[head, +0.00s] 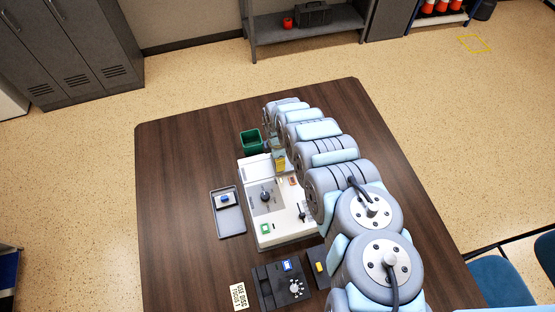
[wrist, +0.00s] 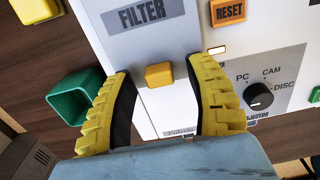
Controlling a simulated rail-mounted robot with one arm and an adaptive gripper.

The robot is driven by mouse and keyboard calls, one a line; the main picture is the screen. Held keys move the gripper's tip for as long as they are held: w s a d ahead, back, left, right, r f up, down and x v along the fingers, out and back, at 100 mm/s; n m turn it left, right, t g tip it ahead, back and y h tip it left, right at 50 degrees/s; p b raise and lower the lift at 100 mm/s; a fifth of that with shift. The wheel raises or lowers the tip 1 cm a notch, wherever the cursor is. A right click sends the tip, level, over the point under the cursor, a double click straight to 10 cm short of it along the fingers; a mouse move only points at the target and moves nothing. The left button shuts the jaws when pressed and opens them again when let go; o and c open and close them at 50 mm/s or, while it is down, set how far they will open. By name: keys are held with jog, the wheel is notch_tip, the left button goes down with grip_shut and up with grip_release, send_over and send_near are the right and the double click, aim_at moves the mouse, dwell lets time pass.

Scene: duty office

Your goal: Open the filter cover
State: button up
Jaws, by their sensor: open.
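The filter cover (wrist: 150,48) is a pale panel with a grey FILTER label on the white projector (head: 290,232). A small orange-yellow tab (wrist: 159,75) sits on the panel below the label. In the wrist view, my gripper (wrist: 159,66) is open, with one yellow finger on each side of the tab. Gaps show between the tab and both fingers. The cover looks shut. In the head view, my gripper (head: 279,158) is over the projector's far end, and my arm hides part of it.
An orange RESET button (wrist: 228,11) and a source dial (wrist: 260,96) are to the right. A green bin (head: 251,142) stands beyond the projector. A grey tray (head: 230,222) lies left, a black control box (head: 275,290) in front. The table's left side is clear.

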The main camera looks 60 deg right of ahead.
jog(key=shift+f, duration=0.2)
grip_shut()
dwell(0.4)
